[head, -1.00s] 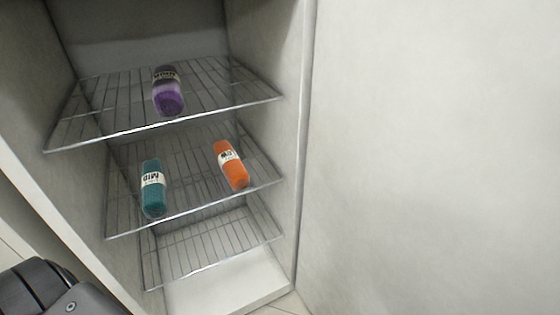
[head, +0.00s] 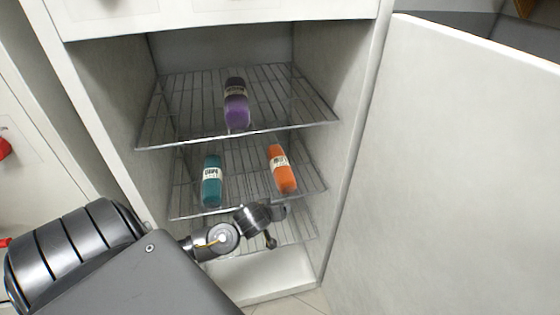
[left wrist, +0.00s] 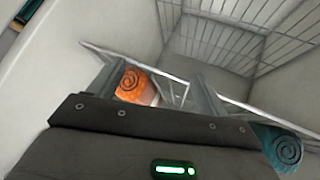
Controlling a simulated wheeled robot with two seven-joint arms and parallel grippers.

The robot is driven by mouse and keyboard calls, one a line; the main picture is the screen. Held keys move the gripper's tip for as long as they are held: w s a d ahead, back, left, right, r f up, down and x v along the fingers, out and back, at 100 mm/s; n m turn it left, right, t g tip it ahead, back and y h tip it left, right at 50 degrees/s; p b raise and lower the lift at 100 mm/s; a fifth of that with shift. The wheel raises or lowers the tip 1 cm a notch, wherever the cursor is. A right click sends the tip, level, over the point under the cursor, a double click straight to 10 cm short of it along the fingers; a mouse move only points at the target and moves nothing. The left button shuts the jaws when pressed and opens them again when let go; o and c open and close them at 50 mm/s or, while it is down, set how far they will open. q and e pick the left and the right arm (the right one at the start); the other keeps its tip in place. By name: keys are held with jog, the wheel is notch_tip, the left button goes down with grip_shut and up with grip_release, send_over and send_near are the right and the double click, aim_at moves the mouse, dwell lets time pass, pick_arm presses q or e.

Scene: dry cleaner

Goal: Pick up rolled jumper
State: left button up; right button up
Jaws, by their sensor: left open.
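Three rolled knit items with white bands lie in the open cabinet: a purple one (head: 237,105) on the top wire shelf, and a teal one (head: 211,181) and an orange one (head: 283,169) on the middle shelf. My left gripper (head: 277,226) is open and empty, in front of and below the middle shelf's front edge, under the orange roll. In the left wrist view, the orange roll's spiral end (left wrist: 134,84) shows beyond the gripper, between its fingers (left wrist: 155,75). The teal roll's end (left wrist: 284,148) shows at the lower right. My right gripper is out of view.
The lowest shelf (head: 300,232) looks empty. The cabinet's door or panel (head: 460,170) stands at the right. A red object (head: 4,146) shows at the far left.

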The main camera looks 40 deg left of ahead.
aim_at(277, 168)
pick_arm(q)
jog(key=w+a+r+n, duration=0.1)
jog(key=w+a+r, duration=0.1)
jog(key=w+a+r+n+t+y, duration=0.1)
jog(key=a+r, duration=0.1)
jog(key=w+a+r+n+t, duration=0.1)
jog(key=w+a+r, duration=0.1)
jog(key=r, duration=0.1)
jog(key=shift+w+a+n, duration=0.15)
jog(key=shift+w+n, duration=0.15)
jog(key=shift+w, duration=0.05)
jog(key=x, duration=0.3)
jog(key=p+x, duration=0.1)
jog(key=x, duration=0.1)
jog(key=shift+w+a+r, duration=0.2)
jog(key=shift+w+a, duration=0.15)
jog(key=shift+w, duration=0.05)
jog(key=shift+p+x, duration=0.65)
jog(key=shift+x, duration=1.95)
jog(key=shift+r, duration=0.1)
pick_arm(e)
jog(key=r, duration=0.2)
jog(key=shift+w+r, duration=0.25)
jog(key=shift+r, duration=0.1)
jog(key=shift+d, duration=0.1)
pick_arm(q)
jog(key=shift+r, duration=0.1)
jog(key=c, duration=1)
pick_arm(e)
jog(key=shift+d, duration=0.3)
